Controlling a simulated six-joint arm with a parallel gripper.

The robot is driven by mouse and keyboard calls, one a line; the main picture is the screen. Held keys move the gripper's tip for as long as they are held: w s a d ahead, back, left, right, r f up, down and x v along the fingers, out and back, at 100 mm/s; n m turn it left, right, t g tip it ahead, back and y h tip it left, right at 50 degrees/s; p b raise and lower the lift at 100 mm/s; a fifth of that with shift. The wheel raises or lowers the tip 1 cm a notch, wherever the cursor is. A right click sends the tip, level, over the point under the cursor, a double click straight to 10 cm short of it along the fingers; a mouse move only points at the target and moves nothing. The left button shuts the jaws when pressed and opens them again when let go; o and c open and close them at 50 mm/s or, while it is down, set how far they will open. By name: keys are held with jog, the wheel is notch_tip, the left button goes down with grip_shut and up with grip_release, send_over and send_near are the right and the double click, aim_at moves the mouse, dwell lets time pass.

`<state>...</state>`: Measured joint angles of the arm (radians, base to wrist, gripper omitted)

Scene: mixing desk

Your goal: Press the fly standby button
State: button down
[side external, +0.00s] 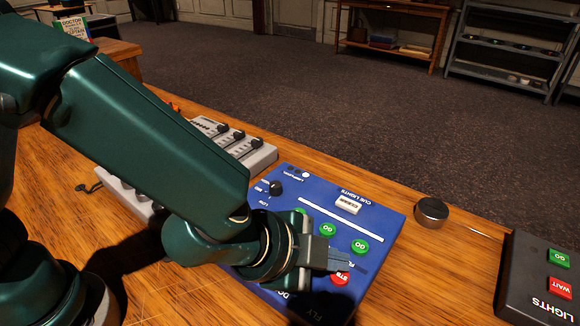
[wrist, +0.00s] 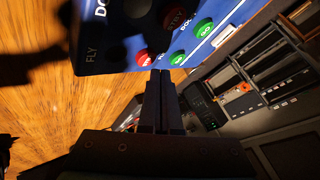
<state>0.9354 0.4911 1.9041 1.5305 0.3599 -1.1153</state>
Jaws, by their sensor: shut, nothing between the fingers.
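The fly standby button is a bright red round button marked STB (side external: 340,278), in line with the FLY label (side external: 315,312) on the blue cue lights panel (side external: 380,217). It also shows in the wrist view (wrist: 143,57), just beyond the fingertips and slightly left of them. The green GO button of the same row (side external: 360,246) lies on its other side from the label. My gripper (side external: 350,266) is shut and empty, with its fingertips close to the red button in the side view. I cannot tell whether they touch it. My wrist hides part of the panel.
More green GO buttons (side external: 328,230) and a shadowed red one (wrist: 172,16) are close by. A grey fader console (side external: 255,157) is behind my arm. A round dark knob-like object (side external: 431,212) and a LIGHTS box (side external: 535,280) stand to the right.

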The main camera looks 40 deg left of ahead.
aim_at(332, 278)
jog(key=shift+r, duration=2.5)
